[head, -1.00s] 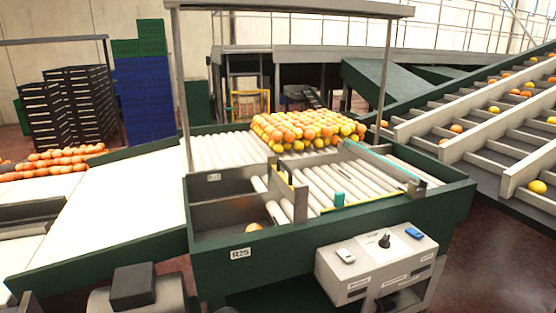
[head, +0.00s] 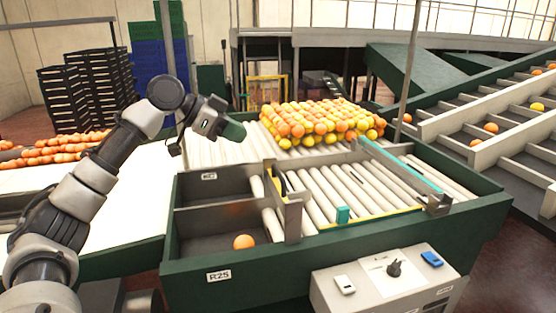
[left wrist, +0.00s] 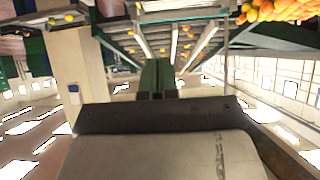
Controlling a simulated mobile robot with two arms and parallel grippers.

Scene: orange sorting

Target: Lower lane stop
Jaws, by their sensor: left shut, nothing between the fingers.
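The roller lane (head: 345,188) lies in the green-framed table, with a grey divider wall (head: 291,205) on its left. A small teal block (head: 343,215) sits at its yellow-lined front edge, and a teal-topped bar (head: 402,166) runs along its far right side. I cannot tell which part is the lane stop. My left gripper (head: 236,131) is shut and empty, raised above the rollers left of the fruit pile and apart from the lane parts. Its green fingers (left wrist: 157,78) also show together in the left wrist view. My right gripper is out of view.
A pile of oranges and yellow fruit (head: 318,122) rests at the back of the rollers. One orange (head: 244,242) lies in the front-left bin. A control box (head: 385,283) with a black knob stands at the front. Black crates (head: 80,100) stand behind on the left.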

